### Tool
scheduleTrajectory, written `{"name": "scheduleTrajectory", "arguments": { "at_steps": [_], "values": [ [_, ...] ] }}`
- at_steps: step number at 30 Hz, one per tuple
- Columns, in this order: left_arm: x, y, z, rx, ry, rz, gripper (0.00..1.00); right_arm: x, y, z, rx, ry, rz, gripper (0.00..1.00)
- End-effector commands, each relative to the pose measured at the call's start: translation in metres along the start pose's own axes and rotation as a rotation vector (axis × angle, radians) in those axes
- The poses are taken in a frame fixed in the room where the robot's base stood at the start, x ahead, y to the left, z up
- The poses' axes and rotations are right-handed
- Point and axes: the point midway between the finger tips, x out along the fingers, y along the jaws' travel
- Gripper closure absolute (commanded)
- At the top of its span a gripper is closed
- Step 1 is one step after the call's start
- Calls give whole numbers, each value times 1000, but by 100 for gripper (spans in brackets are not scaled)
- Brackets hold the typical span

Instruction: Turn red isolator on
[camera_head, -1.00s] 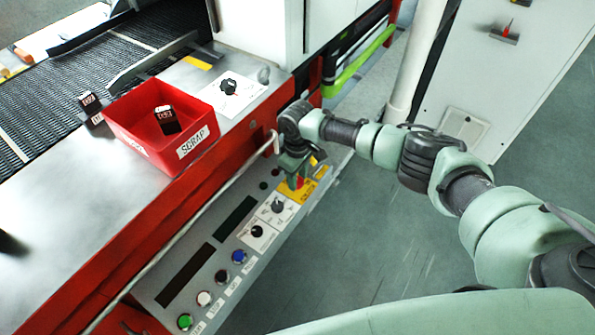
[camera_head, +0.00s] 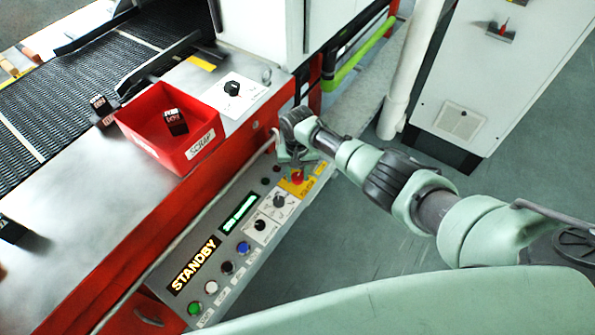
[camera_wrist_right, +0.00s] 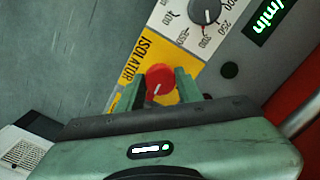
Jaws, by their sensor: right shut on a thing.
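The red isolator (camera_head: 297,177) is a round knob on a yellow label plate at the far end of the sloping control panel (camera_head: 225,262). My right gripper (camera_head: 296,168) is down at the knob, partly covering it in the head view. In the wrist view the red isolator (camera_wrist_right: 160,76) sits between the two green fingers, and the gripper is shut on it. A pale mark on the knob points down and slightly left there. The word ISOLATOR shows beside it. A display (camera_head: 195,265) reads STANDBY, and a green-lit display (camera_head: 240,212) is on. My left gripper is out of view.
A red scrap bin (camera_head: 150,137) stands on the metal top beside the mesh belt (camera_head: 75,85). A grey rail runs along the panel's upper edge. Coloured buttons and two black dials lie along the panel. Open floor (camera_head: 350,240) lies to the right.

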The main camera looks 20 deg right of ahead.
Motion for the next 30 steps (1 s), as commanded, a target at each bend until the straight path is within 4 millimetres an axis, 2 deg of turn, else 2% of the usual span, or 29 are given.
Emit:
{"name": "scheduleTrajectory", "arguments": {
  "at_steps": [9, 24, 25, 27, 30],
  "values": [
    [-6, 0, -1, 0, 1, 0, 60, -2, 0, -2, 105, 4, 0, 100],
    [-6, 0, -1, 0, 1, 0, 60, -2, 0, -3, 121, 7, -1, 100],
    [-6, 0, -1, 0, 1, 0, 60, -2, 0, -3, 121, 7, -1, 59],
    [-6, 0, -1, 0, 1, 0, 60, -2, 0, -2, 121, 6, -1, 43],
    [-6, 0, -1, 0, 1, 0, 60, -1, 0, -2, 120, 5, -1, 43]
  ]
}}
